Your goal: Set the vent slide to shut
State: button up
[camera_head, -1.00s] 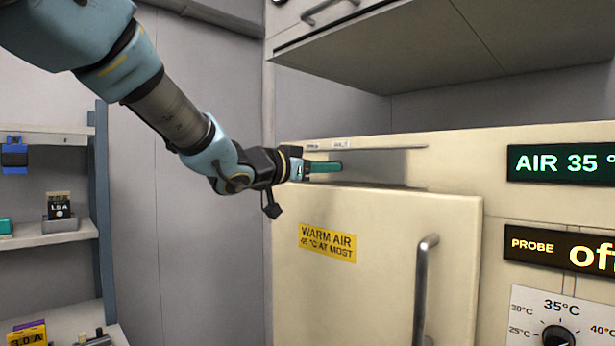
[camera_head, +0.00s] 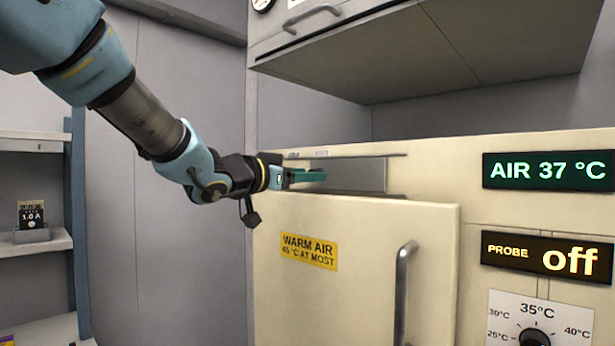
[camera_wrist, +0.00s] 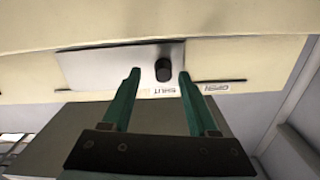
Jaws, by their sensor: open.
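The vent slide is a silver plate (camera_wrist: 95,68) on the cream cabinet's upper front, with a short black knob (camera_wrist: 162,70). In the wrist view the knob lines up with the SHUT label (camera_wrist: 158,93), and the OPEN label (camera_wrist: 216,88) is further right. The plate also shows in the head view (camera_head: 358,174), where the knob is hidden behind my gripper. My gripper (camera_head: 318,175) has green fingers and is open. In the wrist view its fingertips stand on both sides of the knob, with gaps visible.
The cabinet door (camera_head: 360,260) has a vertical handle (camera_head: 404,290) and a yellow warm-air label (camera_head: 309,251). Displays read AIR 37 °C (camera_head: 547,171) and PROBE off (camera_head: 540,256). An overhead cupboard (camera_head: 400,50) hangs above. A shelf (camera_head: 35,240) stands at left.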

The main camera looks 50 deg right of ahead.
jog(key=a+b, duration=0.2)
jog(key=a, duration=0.8)
jog(key=shift+w, duration=0.25)
